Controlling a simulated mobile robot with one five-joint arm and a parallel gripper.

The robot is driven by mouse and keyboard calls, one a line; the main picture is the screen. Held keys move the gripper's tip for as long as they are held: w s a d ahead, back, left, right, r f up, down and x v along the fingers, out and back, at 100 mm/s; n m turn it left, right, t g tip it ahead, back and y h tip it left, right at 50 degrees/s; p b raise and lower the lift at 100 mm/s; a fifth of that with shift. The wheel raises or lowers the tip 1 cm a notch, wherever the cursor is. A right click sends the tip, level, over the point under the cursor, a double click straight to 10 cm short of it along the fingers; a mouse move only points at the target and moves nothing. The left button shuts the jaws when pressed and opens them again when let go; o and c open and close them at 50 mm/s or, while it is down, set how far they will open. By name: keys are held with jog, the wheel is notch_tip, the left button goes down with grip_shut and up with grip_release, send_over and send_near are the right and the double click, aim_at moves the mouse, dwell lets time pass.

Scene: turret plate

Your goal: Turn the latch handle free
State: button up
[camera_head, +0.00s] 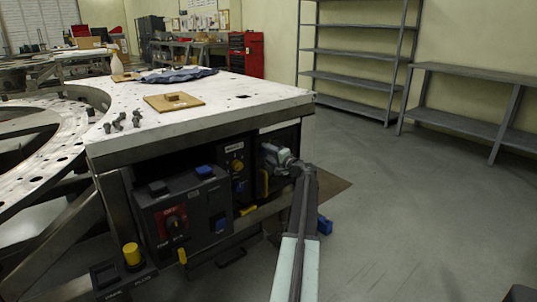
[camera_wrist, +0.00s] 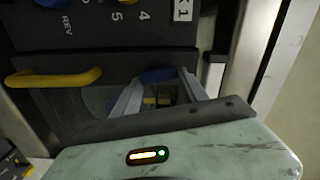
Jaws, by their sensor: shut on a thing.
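My gripper (camera_head: 268,152) is at the right end of the equipment bay under the white-topped table. In the wrist view, the two grey fingers of my gripper (camera_wrist: 158,88) are on either side of a dark blue piece (camera_wrist: 158,74). They are shut on it. This piece looks like the latch handle, just below the dark panel (camera_wrist: 110,30). Its ends are hidden by the fingers, and its exact turn cannot be told. In the head view my gripper hides it. A yellow bar handle (camera_wrist: 55,77) is left of my fingers; a yellow handle also shows in the head view (camera_head: 264,183).
A dark control box (camera_head: 182,215) with a red switch stands left of my gripper. A yellow knob (camera_head: 131,254) is lower left. The table (camera_head: 200,128) overhangs the bay. A light metal post (camera_wrist: 275,55) is close on the right. The floor (camera_head: 420,210) at right is open.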

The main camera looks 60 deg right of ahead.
jog(key=shift+m, duration=1.2)
jog(key=o, duration=1.4)
jog(key=shift+s, duration=0.1)
jog(key=v, duration=0.7)
jog(key=shift+s+a, duration=0.1)
jog(key=shift+s, duration=0.2)
